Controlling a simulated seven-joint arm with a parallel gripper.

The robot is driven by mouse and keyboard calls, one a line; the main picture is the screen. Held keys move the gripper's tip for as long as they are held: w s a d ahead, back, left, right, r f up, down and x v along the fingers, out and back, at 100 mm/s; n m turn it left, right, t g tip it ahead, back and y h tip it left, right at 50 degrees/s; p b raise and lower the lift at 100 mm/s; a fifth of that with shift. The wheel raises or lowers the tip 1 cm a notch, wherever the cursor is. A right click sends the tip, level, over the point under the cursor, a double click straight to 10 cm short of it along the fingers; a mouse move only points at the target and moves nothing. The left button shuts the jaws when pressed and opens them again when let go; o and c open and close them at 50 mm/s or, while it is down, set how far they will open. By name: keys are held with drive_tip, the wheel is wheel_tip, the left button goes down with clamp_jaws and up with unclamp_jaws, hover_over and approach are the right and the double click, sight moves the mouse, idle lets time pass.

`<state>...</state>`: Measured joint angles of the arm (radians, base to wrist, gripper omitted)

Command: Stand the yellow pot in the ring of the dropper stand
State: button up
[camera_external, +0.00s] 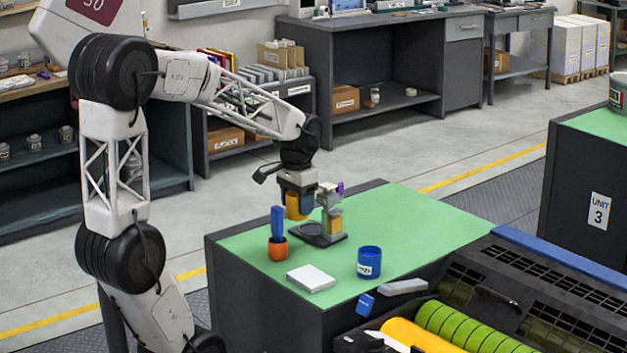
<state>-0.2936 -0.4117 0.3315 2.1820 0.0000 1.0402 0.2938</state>
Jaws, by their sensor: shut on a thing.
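My gripper (299,192) points down over the green table top, shut on the yellow pot (292,208). The pot looks upright and is held above the table. The dropper stand (333,240) is close below and to the right, with a dark flat base and a grey column that has yellow and purple parts. Its ring (309,232) appears as a dark round shape at the left of the base, below the pot. I cannot tell from this one view whether the pot is centred over the ring.
An orange pot (278,250) with a blue upright piece stands just left of the stand. A blue labelled pot (369,264) stands to the front right. A white flat box (311,279) lies in front. The right part of the green top (430,225) is clear.

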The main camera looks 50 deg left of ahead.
sight(298, 218)
drive_tip(key=shift+f, duration=2.05)
drive_tip(key=shift+f, duration=0.1)
drive_tip(key=shift+f, duration=1.8)
drive_tip(key=shift+f, duration=0.15)
drive_tip(key=o, duration=1.3)
wheel_tip(298, 218, up, 12)
drive_tip(key=shift+r, duration=0.15)
drive_tip(key=shift+c, duration=0.2)
